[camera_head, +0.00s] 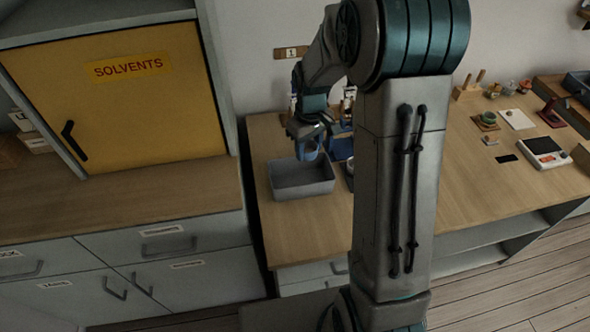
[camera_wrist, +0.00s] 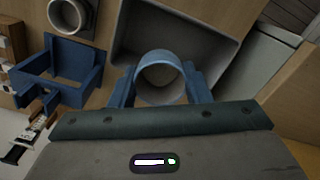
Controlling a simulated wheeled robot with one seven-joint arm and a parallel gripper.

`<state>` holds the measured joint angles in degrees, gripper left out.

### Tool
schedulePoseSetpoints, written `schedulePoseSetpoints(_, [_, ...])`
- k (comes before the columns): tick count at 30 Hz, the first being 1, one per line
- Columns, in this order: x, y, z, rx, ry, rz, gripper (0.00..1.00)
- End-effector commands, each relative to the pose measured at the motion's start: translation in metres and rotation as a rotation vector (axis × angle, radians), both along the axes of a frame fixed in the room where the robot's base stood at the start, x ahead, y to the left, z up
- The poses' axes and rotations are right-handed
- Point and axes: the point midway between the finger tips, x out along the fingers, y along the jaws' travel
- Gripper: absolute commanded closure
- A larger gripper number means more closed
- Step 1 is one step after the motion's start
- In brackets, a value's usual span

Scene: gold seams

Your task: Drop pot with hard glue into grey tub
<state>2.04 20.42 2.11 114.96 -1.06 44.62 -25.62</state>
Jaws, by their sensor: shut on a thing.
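My gripper (camera_head: 308,145) is above the far part of the grey tub (camera_head: 301,189), which stands on the wooden bench. In the wrist view my gripper (camera_wrist: 161,88) is shut on a small round pot (camera_wrist: 160,57), with a blue finger on each side of it. The pot's rim shows as a pale ring and its inside looks greyish-beige; I cannot tell how hard the glue is. In the wrist view the grey tub (camera_wrist: 222,40) lies behind and around the pot. The part of the tub that shows looks empty. In the head view the pot is mostly hidden by the fingers.
A blue holder (camera_wrist: 58,72) and another round pot (camera_wrist: 72,14) stand beside the tub. A yellow solvents cabinet (camera_head: 118,100) rises to the left. My arm hides part of the bench. Small items and a scale (camera_head: 545,152) are on the right side.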

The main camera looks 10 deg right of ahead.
Motion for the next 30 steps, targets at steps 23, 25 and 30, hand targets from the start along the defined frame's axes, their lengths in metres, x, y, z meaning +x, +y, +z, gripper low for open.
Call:
schedulePoseSetpoints(23, [0.000, 0.000, -0.058, 0.000, 0.000, 0.001, 0.78])
schedulePoseSetpoints(25, [0.000, 0.000, -0.058, 0.000, 0.000, 0.000, 0.78])
schedulePoseSetpoints(30, [0.000, 0.000, -0.058, 0.000, 0.000, 0.000, 0.31])
